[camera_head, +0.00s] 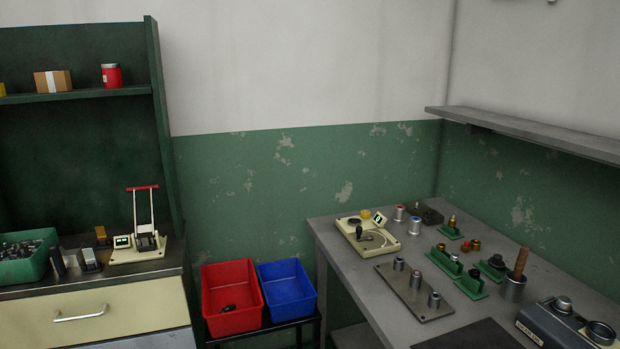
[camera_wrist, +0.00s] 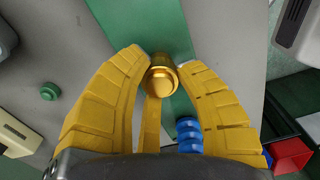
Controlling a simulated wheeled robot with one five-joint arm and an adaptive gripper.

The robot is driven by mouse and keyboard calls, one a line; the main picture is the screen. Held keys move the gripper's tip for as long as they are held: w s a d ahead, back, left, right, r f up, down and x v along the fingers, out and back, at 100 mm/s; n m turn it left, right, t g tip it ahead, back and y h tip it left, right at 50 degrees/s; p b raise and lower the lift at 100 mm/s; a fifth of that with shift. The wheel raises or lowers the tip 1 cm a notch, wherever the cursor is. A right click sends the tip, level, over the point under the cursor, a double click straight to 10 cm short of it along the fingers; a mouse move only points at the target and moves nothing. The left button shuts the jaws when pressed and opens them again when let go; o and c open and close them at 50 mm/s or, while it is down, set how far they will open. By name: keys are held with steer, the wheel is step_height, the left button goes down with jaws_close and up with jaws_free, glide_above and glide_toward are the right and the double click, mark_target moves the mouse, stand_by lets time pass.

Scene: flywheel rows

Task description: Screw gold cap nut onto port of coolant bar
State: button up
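My gripper (camera_wrist: 163,68) shows in the wrist view with its yellow ribbed fingers closed in on a gold cap nut (camera_wrist: 161,82). The nut sits between the fingertips, its round end face towards the camera. A green strip runs behind the nut; I cannot tell whether they touch. My gripper does not show in the head view. There, a grey plate with three upright metal cylinders (camera_head: 406,297) lies on the right table; I cannot tell whether it is the coolant bar. A small gold piece (camera_head: 475,245) stands farther back on that table.
The right table (camera_head: 335,262) also holds a cream fixture (camera_head: 380,246), green holders (camera_head: 445,263), a cup with a wooden handle (camera_head: 513,289) and a grey-blue device (camera_head: 550,318). Red (camera_head: 232,325) and blue (camera_head: 290,295) bins stand left of it. A shelf (camera_head: 530,132) overhangs the back.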

steer(key=c, duration=0.4)
steer(key=shift+m, duration=2.5)
steer(key=shift+m, duration=0.7)
steer(key=m, duration=0.3)
steer(key=shift+f+m, duration=0.1)
steer(key=shift+m, duration=0.2)
steer(key=shift+a, duration=0.1)
steer(key=shift+m, duration=1.1)
steer(key=m, duration=0.2)
steer(key=shift+m, duration=0.4)
